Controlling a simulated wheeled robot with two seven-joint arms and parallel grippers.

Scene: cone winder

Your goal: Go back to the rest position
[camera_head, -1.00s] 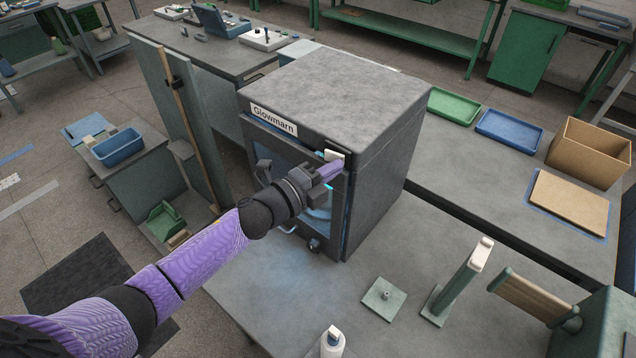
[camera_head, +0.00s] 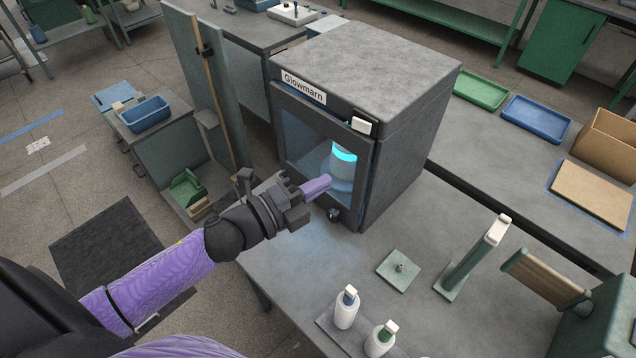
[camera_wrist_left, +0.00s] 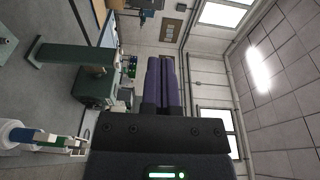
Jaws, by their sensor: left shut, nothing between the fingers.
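My left gripper (camera_head: 316,189) is in front of the glass door of the grey cabinet (camera_head: 380,62) labelled Glowmarn. Its purple fingers are shut and hold nothing. In the left wrist view the two fingers (camera_wrist_left: 161,82) lie side by side. The gripper looks apart from the door, though the exact gap is hard to judge. Behind the glass door (camera_head: 310,150), which looks shut, a pale cylinder with a glowing cyan band (camera_head: 344,160) stands inside. My right gripper is in neither view.
Two white bottles (camera_head: 347,310) stand at the bench's front edge. A post (camera_head: 475,255), a square plate with a peg (camera_head: 399,270) and a wooden-slatted device (camera_head: 545,282) stand to the right. Green (camera_head: 481,90) and blue (camera_head: 536,118) trays lie behind. Bench surface before the cabinet is clear.

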